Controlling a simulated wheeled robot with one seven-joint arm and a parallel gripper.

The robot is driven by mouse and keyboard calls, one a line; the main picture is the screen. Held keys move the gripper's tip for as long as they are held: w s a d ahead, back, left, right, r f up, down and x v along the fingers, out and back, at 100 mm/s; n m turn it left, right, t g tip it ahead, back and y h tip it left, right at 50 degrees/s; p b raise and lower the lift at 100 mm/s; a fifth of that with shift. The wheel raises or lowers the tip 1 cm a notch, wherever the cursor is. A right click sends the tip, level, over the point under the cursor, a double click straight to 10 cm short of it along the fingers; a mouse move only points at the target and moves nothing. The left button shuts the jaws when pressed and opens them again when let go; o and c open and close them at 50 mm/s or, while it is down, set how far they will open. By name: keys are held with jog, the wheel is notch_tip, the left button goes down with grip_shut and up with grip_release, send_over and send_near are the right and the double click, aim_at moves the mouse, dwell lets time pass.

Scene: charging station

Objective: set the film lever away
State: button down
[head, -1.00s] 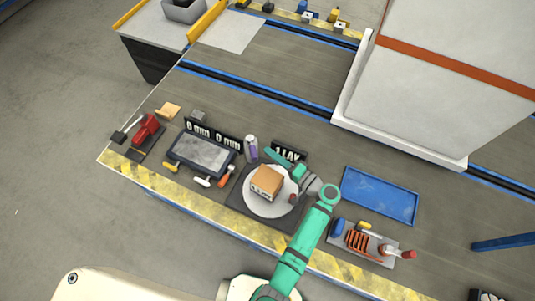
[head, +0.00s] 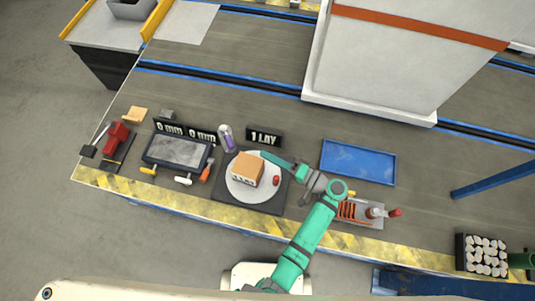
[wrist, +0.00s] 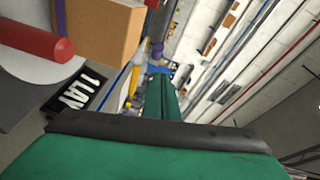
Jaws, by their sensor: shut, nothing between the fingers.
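A short red cylinder (head: 276,181), which may be the film lever, shows beside a cardboard box (head: 247,171) on a round pale turntable plate (head: 238,194). The cylinder is large at the left of the wrist view (wrist: 35,38), with the box (wrist: 105,30) behind it. I cannot tell what the cylinder is fixed to. My gripper (head: 266,155) is shut and empty, pointing left just behind the box's right side. A black "1 LAY" display (head: 264,137) stands behind it, and shows in the wrist view (wrist: 78,92).
A blue tray (head: 358,162) lies empty at right. A tool tray (head: 362,213) is partly under my arm. A white column (head: 380,70) rises behind.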

aim_at(228, 139)
jog(key=w+r+n+g+h, duration=0.6)
jog(key=w+n+h, duration=0.1)
jog(key=n, duration=0.3)
jog(key=shift+w+a+r+g+h, duration=0.15)
jog(key=shift+a+r+g+h, duration=0.15)
jog(key=shift+a, duration=0.15)
jog(key=a+f, duration=0.7)
jog(key=a, duration=0.2)
jog(key=shift+s+a, duration=0.25)
jog(key=shift+a, duration=0.15)
